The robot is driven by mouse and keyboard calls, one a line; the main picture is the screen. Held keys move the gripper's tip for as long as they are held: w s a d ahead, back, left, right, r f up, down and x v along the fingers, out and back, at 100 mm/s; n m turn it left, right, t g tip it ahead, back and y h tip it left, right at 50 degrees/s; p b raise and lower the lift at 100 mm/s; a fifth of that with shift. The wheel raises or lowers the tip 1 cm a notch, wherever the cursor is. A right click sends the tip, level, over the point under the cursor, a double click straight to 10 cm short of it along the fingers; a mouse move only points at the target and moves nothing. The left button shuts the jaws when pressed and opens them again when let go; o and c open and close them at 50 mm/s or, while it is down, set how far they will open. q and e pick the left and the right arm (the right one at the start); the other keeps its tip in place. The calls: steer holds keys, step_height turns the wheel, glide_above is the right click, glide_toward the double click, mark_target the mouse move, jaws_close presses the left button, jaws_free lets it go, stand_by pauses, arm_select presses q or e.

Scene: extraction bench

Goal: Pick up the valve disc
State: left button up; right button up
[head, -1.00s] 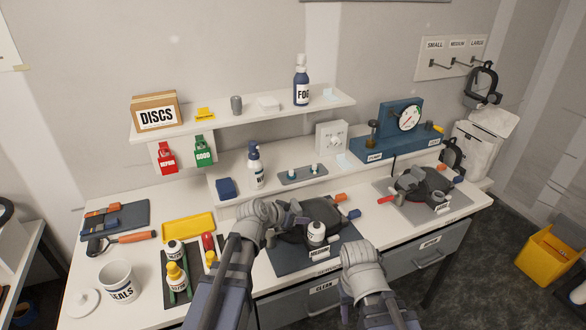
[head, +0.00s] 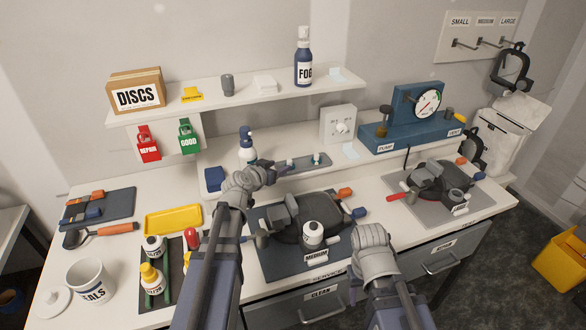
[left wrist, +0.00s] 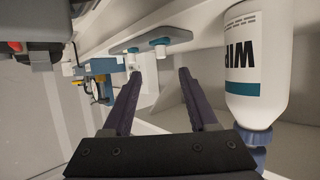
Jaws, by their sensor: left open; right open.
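Two small white-and-teal pieces, which look like the valve discs, stand on a grey tray (head: 303,167) on the low shelf. One is at the tray's left (head: 290,162), the other at its right (head: 315,159). In the left wrist view the pieces (left wrist: 134,58) (left wrist: 160,43) appear beyond the fingertips. My left gripper (head: 283,169) is open and empty, just in front of the tray's left end; its fingers (left wrist: 159,72) are spread in the left wrist view, apart from the pieces. My right gripper (head: 362,232) is over the bench's front, with its fingers mostly hidden.
The WIPE bottle (left wrist: 256,65) stands close beside my left fingers; it also shows in the head view (head: 247,147). A blue block (head: 214,179) is left of it. The mask (head: 305,225) lies below my left gripper. The DISCS box (head: 136,91) is on the upper shelf.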

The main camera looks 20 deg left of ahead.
mark_target(288, 163)
arm_select(q)
steer(key=shift+f+b+x, duration=0.2)
steer(key=shift+b+x, duration=0.7)
steer(key=shift+x, duration=1.25)
steer(key=shift+f+b+x, duration=0.15)
steer(key=shift+b+x, duration=0.75)
steer(key=shift+x, duration=1.3)
steer(key=shift+s+a+r, duration=0.1)
steer(key=shift+s+a, duration=0.05)
steer(key=shift+s, duration=0.05)
steer(key=shift+c, duration=0.3)
jaws_close()
